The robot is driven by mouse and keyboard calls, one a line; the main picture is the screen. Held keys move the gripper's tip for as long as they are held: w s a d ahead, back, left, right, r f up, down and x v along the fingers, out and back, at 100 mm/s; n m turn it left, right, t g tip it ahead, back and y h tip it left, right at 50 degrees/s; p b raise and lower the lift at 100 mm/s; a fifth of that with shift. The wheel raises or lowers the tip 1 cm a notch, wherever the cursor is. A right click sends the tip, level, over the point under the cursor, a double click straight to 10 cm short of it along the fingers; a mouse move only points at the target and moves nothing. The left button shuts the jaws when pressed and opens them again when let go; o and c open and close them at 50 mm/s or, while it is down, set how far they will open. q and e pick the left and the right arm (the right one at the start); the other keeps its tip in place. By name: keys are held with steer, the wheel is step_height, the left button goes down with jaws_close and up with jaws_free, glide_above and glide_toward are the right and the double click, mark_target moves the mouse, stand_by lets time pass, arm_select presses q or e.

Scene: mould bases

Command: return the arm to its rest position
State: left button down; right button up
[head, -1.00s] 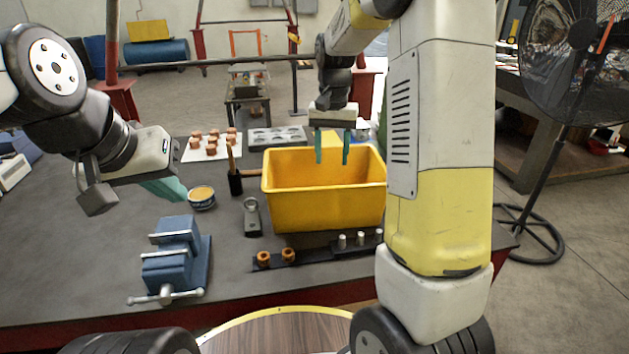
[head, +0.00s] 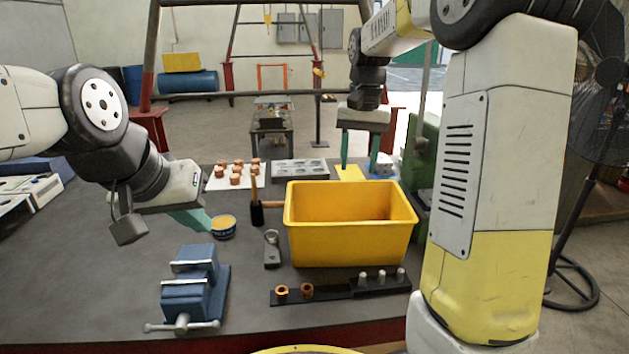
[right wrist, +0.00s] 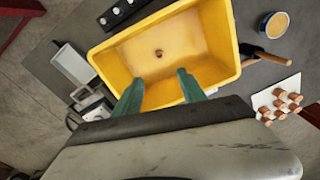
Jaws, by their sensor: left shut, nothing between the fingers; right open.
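My right gripper (head: 360,158) is open, fingers pointing down, above the far edge of the yellow bin (head: 350,245) in the head view. In the right wrist view its two teal fingers (right wrist: 160,84) stand apart over the bin (right wrist: 118,62), with nothing between them. A small brown round spot or piece (right wrist: 158,53) shows on the bin's floor; I cannot tell which. My left gripper (head: 192,217) is shut and empty, its teal fingers tilted down to the right, close to the round tin (head: 223,232) in the picture.
A blue vise (head: 195,285) stands at the front left of the table. A hammer (head: 256,210), a white sheet with several copper pieces (head: 215,184), a grey mould plate (head: 300,170) and a dark strip with rings and pegs (head: 335,291) surround the bin. Bare tabletop (head: 90,270) lies left.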

steer(key=s+a+n+t+y, duration=0.2)
steer(key=s+t, duration=0.3)
steer(key=s, duration=1.7)
steer(key=shift+s+r+n+t, duration=0.3)
steer(key=shift+n+t, duration=0.1)
steer(key=shift+n, duration=0.5)
